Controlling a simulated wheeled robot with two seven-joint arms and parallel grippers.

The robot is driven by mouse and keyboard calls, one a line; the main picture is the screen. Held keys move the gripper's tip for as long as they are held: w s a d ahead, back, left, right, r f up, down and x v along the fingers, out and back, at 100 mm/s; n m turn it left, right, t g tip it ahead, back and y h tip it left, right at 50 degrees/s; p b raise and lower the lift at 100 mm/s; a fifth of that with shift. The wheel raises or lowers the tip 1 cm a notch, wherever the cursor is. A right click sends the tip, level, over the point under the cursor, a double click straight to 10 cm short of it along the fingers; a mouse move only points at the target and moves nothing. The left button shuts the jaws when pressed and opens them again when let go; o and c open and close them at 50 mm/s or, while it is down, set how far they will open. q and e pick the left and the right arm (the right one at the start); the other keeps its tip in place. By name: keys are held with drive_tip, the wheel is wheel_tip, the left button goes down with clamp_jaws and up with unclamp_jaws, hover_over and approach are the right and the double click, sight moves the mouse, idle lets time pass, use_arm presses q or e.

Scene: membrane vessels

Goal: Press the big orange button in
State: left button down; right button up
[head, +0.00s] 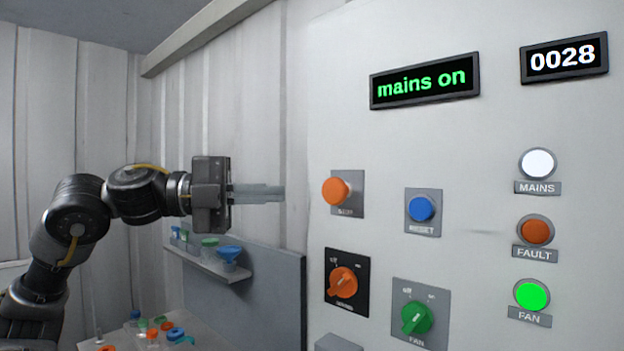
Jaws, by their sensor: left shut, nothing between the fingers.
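The big orange button (336,191) is a round mushroom cap on a grey plate, on the left side of the white control panel (470,150). It stands out from its plate. My left gripper (282,193) is shut and empty, its fingers pointing right towards the button at about the same height. In the picture a gap shows between the fingertips and the button, so they look apart. My right gripper is not in view.
Near the button are a blue button (421,208), an orange knob (343,283) and a green knob (416,317). The display (424,81) reads "mains on"; the counter (563,58) reads 0028. The white and green lamps look lit. A shelf (215,263) holds small vessels.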

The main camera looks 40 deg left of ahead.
sight(338, 192)
use_arm(q)
drive_tip(key=w+d+p, duration=0.1)
drive_tip(key=w, duration=0.1)
drive_tip(key=w+d+p, duration=0.1)
drive_tip(key=w, duration=0.1)
drive_tip(key=w+d, duration=0.1)
drive_tip(key=w, duration=0.1)
drive_tip(key=shift+r+p, duration=0.15)
drive_tip(key=shift+p, duration=0.25)
drive_tip(key=shift+w+a, duration=0.1)
drive_tip(key=shift+w, duration=0.45)
